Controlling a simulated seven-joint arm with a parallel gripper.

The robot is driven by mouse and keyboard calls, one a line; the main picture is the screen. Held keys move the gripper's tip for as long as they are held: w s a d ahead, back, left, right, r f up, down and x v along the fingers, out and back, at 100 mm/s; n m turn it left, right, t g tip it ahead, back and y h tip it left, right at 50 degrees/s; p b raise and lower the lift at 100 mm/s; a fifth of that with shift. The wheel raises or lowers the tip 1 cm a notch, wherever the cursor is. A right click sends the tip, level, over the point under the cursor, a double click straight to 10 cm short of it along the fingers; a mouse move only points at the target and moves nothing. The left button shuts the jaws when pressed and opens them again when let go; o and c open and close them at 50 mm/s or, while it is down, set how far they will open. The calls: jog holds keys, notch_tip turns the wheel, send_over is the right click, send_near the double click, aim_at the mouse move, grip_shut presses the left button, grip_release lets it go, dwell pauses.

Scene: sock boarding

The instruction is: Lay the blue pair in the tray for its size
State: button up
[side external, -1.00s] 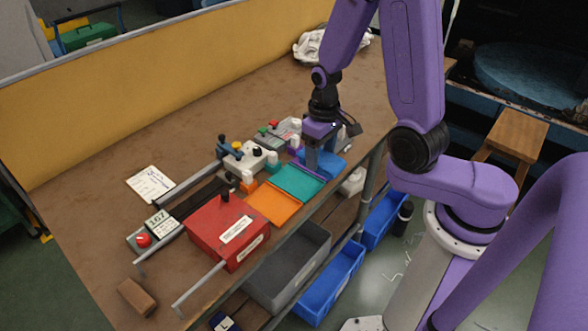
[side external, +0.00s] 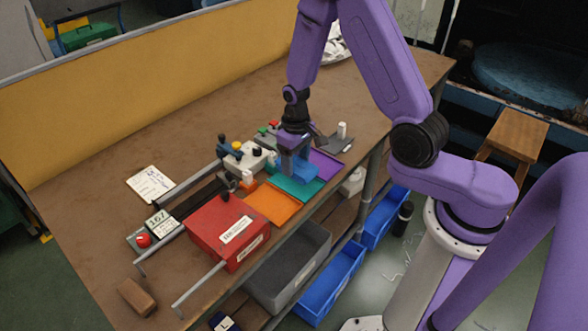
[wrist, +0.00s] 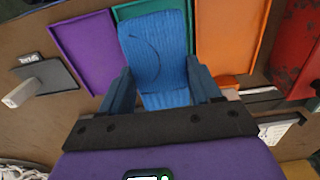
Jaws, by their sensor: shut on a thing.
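My gripper (side external: 292,158) is shut on the blue pair (wrist: 158,50), a folded ribbed blue bundle held between the two fingers in the wrist view. In the side view the blue pair (side external: 302,171) hangs over the teal tray (side external: 306,190). Whether it touches the tray I cannot tell. In the wrist view the pair covers most of the teal tray (wrist: 124,12). The purple tray (side external: 328,166) and the orange tray (side external: 270,204) lie on either side, and both look empty. In the wrist view the purple tray (wrist: 85,52) is left and the orange tray (wrist: 232,42) right.
A red box (side external: 222,226) stands beside the orange tray. A machine with white and coloured parts (side external: 243,158) stands behind the trays. A grey plate with a white post (side external: 340,138) lies beyond the purple tray.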

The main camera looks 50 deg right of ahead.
aim_at(294, 162)
jog(key=shift+w+f, duration=0.4)
jog(key=shift+f, duration=1.5)
jog(key=shift+f, duration=0.1)
jog(key=o, duration=1.1)
jog(key=shift+c, duration=0.2)
